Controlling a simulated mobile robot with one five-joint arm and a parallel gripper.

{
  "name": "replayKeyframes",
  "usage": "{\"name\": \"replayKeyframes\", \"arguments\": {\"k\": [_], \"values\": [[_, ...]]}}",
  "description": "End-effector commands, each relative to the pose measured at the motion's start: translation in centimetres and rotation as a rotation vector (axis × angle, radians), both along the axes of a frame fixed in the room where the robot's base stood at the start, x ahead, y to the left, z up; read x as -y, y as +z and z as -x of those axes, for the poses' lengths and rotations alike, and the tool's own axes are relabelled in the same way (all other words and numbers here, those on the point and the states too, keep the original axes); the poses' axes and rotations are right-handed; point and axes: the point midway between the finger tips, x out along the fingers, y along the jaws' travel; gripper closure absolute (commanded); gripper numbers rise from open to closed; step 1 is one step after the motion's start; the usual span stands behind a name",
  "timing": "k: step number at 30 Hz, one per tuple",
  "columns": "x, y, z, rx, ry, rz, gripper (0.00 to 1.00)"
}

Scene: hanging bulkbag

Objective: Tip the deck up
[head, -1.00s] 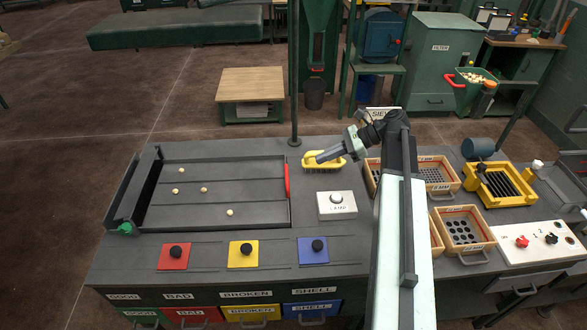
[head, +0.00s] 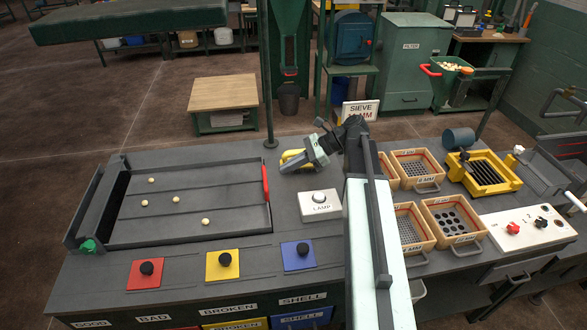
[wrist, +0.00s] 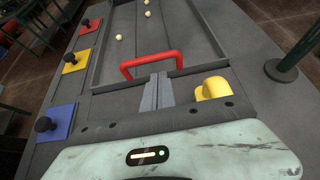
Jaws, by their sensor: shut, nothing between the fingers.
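The deck (head: 235,166) is a dark grey shallow tray lying flat on the bench at the left, with several pale round pieces on it. Its red handle (head: 265,183) stands on its right edge. The handle also shows in the wrist view (wrist: 152,63), ahead of my fingers. My gripper (wrist: 158,88) is shut and empty, its tips just short of the handle in that view; I cannot tell whether they touch it. In the head view my gripper (head: 288,167) is partly hard to make out near the yellow brush.
The yellow brush (head: 291,156) lies close beside my gripper and shows right of my fingers in the wrist view (wrist: 214,89). A white lamp box (head: 319,205) stands in front. A post (head: 266,80) rises behind.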

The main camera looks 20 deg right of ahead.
Motion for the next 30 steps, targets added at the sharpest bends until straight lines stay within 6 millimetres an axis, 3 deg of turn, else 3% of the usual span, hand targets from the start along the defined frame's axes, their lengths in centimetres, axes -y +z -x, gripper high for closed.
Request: {"name": "replayKeyframes", "arguments": {"k": [3,9,21,25,30], "values": [[-2.1,-1.8,-0.3,-0.001,0.002,0.000,1.00],[-4.2,-2.8,-0.8,-0.001,-0.001,0.000,1.00],[-4.7,-2.9,-0.9,-0.001,-0.003,0.000,1.00],[-5.1,-2.0,-1.0,-0.002,0.003,0.008,1.00],[-7.1,1.3,-1.0,-0.012,0.026,0.053,1.00]]}}
